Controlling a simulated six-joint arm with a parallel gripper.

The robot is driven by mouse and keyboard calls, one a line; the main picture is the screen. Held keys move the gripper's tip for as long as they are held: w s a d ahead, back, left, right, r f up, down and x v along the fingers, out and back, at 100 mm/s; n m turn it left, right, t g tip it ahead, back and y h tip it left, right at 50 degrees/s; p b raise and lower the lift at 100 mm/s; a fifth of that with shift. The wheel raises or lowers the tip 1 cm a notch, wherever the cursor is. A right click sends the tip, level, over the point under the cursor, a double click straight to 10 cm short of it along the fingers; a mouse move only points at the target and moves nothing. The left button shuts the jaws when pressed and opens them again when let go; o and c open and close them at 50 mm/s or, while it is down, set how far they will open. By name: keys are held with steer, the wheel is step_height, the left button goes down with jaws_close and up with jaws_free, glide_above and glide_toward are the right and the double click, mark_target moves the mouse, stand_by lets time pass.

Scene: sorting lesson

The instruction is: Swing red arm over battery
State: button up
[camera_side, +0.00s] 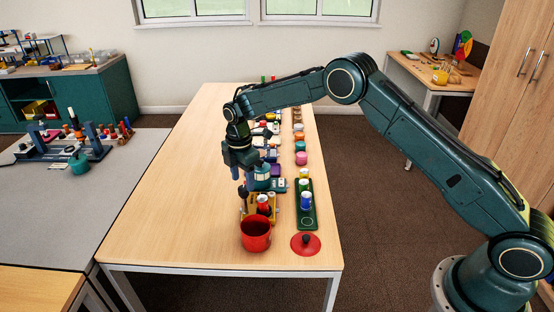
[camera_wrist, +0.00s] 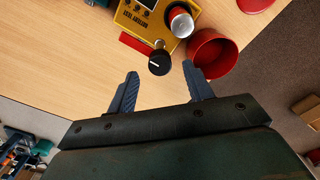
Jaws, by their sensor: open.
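A yellow battery tester (camera_side: 250,217) stands near the front of the wooden table; the wrist view shows its body (camera_wrist: 140,17) and small display. My gripper (camera_side: 241,178) is open and empty above the tester. In the wrist view my gripper (camera_wrist: 160,70) has the knob between its fingertip lines, apparently not touched.
A red cup (camera_side: 256,240) stands right in front of the tester; it also shows near one finger (camera_wrist: 222,62). A red lid (camera_side: 312,248) lies to its right. A green tray (camera_side: 306,222) holds upright cylinders. Several objects line the table behind. The table's left side is clear.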

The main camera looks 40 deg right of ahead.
mark_target(243, 188)
steer(key=shift+f, duration=1.5)
steer(key=shift+c, duration=0.2)
steer(key=c, duration=0.9)
